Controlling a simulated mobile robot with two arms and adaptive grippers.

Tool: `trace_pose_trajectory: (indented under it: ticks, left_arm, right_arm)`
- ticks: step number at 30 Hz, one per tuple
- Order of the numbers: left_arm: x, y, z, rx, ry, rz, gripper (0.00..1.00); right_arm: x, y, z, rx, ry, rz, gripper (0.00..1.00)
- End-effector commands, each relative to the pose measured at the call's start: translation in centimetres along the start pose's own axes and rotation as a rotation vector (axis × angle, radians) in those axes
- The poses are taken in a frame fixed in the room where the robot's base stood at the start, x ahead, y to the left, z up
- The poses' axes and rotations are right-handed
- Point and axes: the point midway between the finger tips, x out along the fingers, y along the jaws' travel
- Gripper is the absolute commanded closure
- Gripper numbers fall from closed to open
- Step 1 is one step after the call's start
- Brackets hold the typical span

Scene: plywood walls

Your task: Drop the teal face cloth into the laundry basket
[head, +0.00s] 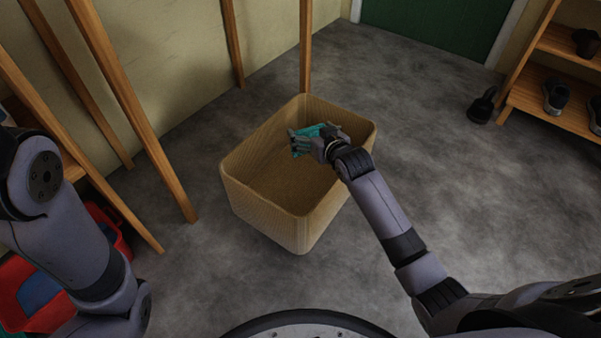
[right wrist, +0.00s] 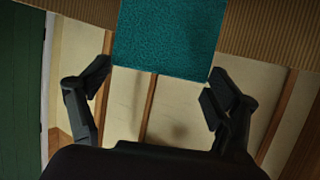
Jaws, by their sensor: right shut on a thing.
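The laundry basket (head: 262,215) is a tan woven rectangular bin standing upright on the floor in the middle of the head view. Its inside looks empty where I can see it. My right gripper (head: 299,143) is over the basket's opening, towards its back right side, and is shut on the teal face cloth (head: 312,131). In the right wrist view the cloth (right wrist: 170,36) spans between the two fingers of the gripper (right wrist: 160,75), with the ribbed basket wall (right wrist: 268,32) behind it. My left arm shows at the left of the head view, but its gripper is out of frame.
Wooden posts (head: 130,95) stand along the left wall. A red bin (head: 38,292) with something blue sits at the lower left. A wooden shoe rack (head: 560,98) stands at the upper right, with a dark object (head: 482,105) beside it. The floor right of the basket is clear.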

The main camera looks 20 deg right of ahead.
Motion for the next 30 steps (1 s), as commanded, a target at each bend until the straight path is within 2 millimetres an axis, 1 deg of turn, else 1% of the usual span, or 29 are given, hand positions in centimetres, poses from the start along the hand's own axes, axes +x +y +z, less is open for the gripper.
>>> trace_pose_trajectory:
  ticks: [2,3,10,19,23,26,30]
  left_arm:
    - [0.0,0.0,0.0,0.000,0.000,0.000,0.65]
    - [0.0,0.0,0.0,0.000,0.000,0.000,0.65]
    - [0.0,0.0,0.0,0.000,0.000,0.000,0.65]
    - [-0.1,0.0,0.0,0.000,-0.002,-0.001,0.65]
    - [-0.1,-0.1,0.1,0.000,-0.002,-0.002,0.65]
    - [-0.1,0.0,0.0,0.000,-0.002,-0.002,0.65]
    - [0.0,0.0,0.0,0.000,-0.001,-0.001,0.65]
  right_arm:
    - [0.0,0.0,-0.1,0.000,0.001,0.000,0.44]
    - [0.0,0.0,-0.1,0.000,0.001,0.000,0.15]
    - [0.0,0.0,0.0,0.000,0.000,0.000,0.00]
    - [0.0,0.0,0.0,0.000,-0.001,0.000,0.00]
    - [-0.6,0.0,0.1,0.000,0.000,0.000,0.00]
    - [-1.8,0.0,0.1,0.000,-0.001,0.000,0.00]
    - [-4.5,0.0,0.1,-0.001,0.000,0.000,0.00]
